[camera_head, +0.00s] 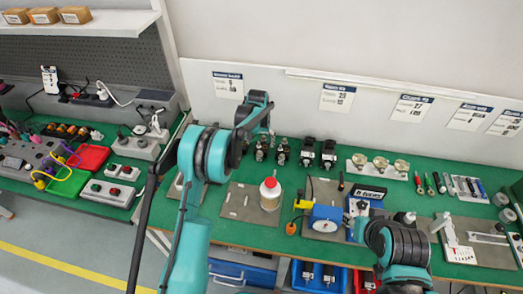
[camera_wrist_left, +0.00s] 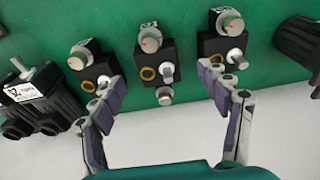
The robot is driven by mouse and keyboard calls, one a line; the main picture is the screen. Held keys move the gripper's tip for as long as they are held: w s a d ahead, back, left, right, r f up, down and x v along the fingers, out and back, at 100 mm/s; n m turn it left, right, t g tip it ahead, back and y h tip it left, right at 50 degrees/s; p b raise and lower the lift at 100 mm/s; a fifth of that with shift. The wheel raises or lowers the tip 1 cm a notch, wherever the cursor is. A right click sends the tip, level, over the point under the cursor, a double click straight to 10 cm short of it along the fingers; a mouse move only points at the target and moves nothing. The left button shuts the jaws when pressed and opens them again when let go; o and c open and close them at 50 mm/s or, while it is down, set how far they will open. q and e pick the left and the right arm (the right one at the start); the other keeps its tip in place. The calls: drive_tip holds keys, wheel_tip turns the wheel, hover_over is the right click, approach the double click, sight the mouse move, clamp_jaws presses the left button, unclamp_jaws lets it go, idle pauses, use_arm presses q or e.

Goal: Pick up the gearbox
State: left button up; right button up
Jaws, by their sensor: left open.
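A black, boxy unit with a white label and a metal shaft, which looks like the gearbox (camera_wrist_left: 30,95), lies at the left edge of the left wrist view. In the head view, similar black units (camera_head: 308,152) stand in the back row of the green bench; I cannot tell for certain which is the gearbox. My left gripper (camera_wrist_left: 165,85) is open and empty, with its fingers spread over the row of small black blocks. In the head view its arm reaches to the back of the bench. My right arm is at lower right; its gripper is mostly hidden.
Small black blocks with silver knobs (camera_wrist_left: 157,60) stand close together near my left fingers. A black ribbed part (camera_wrist_left: 300,45) is at the right.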

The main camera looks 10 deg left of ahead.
sight(261, 147)
use_arm(q)
drive_tip(key=f+b, duration=0.1)
drive_tip(key=f, duration=0.1)
drive_tip(key=w+f, duration=0.1)
drive_tip(key=f, duration=0.2)
drive_tip(key=shift+w+d+b, duration=0.2)
drive_tip(key=shift+b, duration=0.2)
drive_tip(key=c, duration=1.3)
drive_tip(key=shift+r, duration=0.15)
